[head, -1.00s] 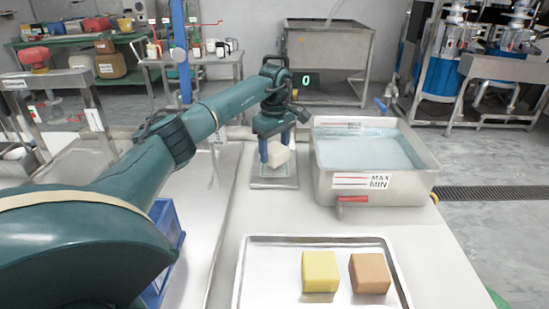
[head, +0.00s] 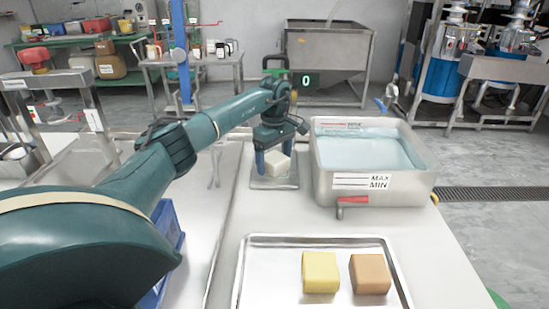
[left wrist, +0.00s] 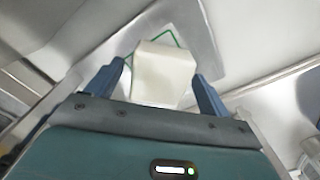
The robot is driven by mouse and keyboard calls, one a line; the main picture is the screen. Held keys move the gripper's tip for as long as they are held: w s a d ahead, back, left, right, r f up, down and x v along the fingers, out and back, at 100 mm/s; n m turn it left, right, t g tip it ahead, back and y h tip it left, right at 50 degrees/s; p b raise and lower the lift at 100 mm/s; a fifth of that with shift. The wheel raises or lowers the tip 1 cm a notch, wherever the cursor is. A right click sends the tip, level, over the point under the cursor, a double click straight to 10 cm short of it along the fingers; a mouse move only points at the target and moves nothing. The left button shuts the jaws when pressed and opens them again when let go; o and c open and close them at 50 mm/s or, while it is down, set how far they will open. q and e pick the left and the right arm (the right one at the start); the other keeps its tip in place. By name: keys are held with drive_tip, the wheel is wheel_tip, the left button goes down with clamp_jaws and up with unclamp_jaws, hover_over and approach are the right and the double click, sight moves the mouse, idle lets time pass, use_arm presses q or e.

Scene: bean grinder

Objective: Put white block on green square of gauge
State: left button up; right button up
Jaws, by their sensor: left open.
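The white block (head: 279,168) is at the gauge plate (head: 286,184), beside the water tub. In the left wrist view the white block (left wrist: 163,76) sits between the two spread fingers of my left gripper (left wrist: 161,88). The green square outline (left wrist: 179,38) shows past the block's far edge; the block hides the rest of it. In the head view my left gripper (head: 274,162) is open around the block, pointing down. I cannot tell if a finger touches the block. My right gripper is not in view.
A tray (head: 262,290) at the front holds a yellow block (head: 320,272) and a brown block (head: 370,274). A metal tub of water (head: 350,198) with a red-handled tap stands right of the gauge. A display (head: 306,82) behind reads 0. The white tabletop between is clear.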

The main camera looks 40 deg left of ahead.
sight(275, 157)
use_arm(q)
wheel_tip(275, 157, up, 12)
drive_tip(key=p, duration=0.1)
drive_tip(key=shift+r, duration=0.2)
idle(0.7)
